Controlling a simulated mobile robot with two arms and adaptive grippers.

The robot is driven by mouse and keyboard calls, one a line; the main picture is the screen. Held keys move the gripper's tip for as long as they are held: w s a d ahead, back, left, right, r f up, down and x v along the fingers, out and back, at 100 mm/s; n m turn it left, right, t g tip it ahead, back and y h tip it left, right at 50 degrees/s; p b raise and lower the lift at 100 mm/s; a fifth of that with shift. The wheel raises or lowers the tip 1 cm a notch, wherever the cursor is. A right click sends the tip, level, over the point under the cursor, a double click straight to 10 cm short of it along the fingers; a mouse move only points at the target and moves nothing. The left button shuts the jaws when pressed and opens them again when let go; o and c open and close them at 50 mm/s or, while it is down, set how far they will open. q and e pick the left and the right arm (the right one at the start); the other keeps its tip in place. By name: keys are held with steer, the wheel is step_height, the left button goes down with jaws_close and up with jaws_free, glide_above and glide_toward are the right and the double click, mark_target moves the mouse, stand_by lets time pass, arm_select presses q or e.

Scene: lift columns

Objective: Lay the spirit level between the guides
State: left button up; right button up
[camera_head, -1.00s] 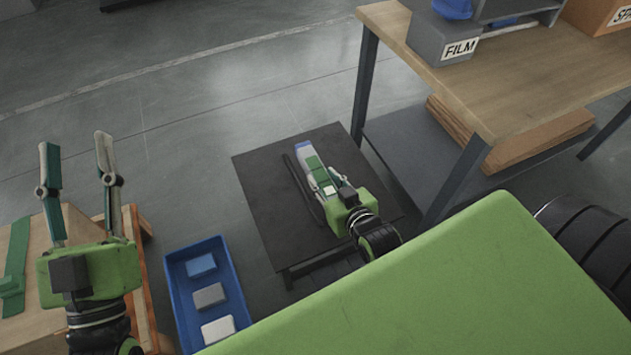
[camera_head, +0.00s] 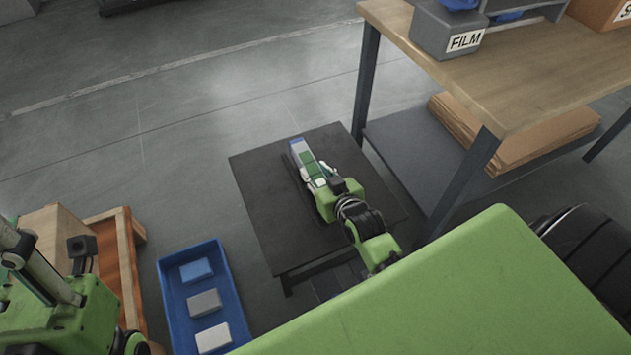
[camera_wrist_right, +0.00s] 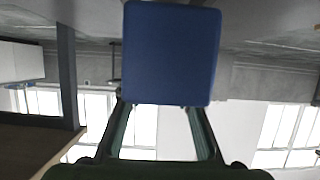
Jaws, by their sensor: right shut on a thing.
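The spirit level (camera_head: 298,147), a grey bar with a blue end, lies over the small black table (camera_head: 262,215). My right gripper (camera_head: 312,172) is shut on it from the near side. Its blue end (camera_wrist_right: 172,55) fills the upper middle of the right wrist view, beyond the fingers. A thin dark guide (camera_head: 293,178) shows along the level's left side; any guide on the other side is hidden. I cannot tell whether the level touches the tabletop. My left gripper (camera_head: 22,255) is at the left edge, partly cut off, away from the black table.
A blue tray (camera_head: 234,293) with several blocks stands on the floor left of the black table. A wooden workbench (camera_head: 540,85) with a FILM box (camera_head: 447,30) stands at the right. A cardboard box and orange-brown wooden stand (camera_head: 125,265) are at the left.

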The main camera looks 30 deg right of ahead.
steer(key=shift+w+d+f, duration=0.1)
steer(key=shift+w+f, duration=0.2)
steer(key=shift+f, duration=0.05)
step_height(320, 180, down, 3)
steer(key=shift+w+f+b, duration=0.1)
steer(key=shift+f+b, duration=0.05)
steer(key=shift+b, duration=0.95)
steer(key=o, duration=1.3)
steer(key=shift+f, duration=0.1)
